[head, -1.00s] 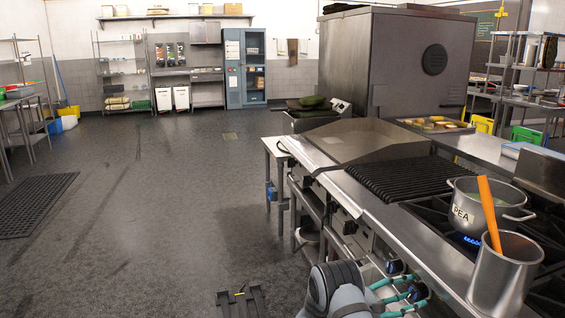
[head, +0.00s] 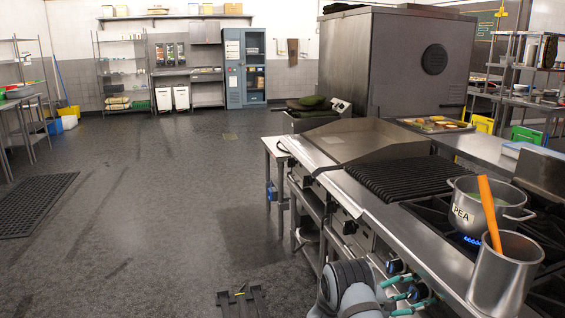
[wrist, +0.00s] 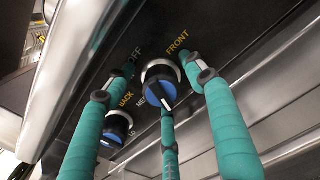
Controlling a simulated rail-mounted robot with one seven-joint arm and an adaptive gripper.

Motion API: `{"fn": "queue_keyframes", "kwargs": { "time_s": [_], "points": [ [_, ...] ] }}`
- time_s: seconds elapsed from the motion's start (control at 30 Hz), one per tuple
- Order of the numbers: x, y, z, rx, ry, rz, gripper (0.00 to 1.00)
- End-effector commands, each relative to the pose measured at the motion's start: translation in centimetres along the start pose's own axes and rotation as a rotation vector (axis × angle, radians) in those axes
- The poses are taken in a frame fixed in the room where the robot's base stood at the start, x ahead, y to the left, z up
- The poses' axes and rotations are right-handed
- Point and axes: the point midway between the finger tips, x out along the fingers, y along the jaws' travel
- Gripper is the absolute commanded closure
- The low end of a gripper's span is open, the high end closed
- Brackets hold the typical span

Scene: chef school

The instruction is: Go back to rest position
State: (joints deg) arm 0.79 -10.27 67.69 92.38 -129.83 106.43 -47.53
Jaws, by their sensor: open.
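My gripper (head: 408,292) is low at the front of the stove, by its control panel. In the wrist view its teal fingers (wrist: 155,88) are spread open and hold nothing. A blue-and-black knob (wrist: 160,88) marked FRONT sits between the fingertips. I cannot tell whether any finger touches it. A second knob (wrist: 117,125), by the BACK label, is lower left, close to the left finger. My grey arm shows at the bottom of the head view.
A pot labelled PEA (head: 486,205) stands on the burners, with blue flame beneath. A steel container (head: 503,278) with an orange utensil (head: 489,212) stands in front of it. The ribbed grill (head: 399,178) is further back. Open floor (head: 170,210) lies left.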

Motion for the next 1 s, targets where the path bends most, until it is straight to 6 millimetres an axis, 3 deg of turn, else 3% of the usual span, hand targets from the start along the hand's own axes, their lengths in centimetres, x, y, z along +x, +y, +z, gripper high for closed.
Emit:
{"fn": "queue_keyframes", "kwargs": {
  "time_s": [1.0],
  "points": [
    [-0.45, -0.39, -1.29, 1.596, 0.003, 0.002, 0.45]
  ]
}}
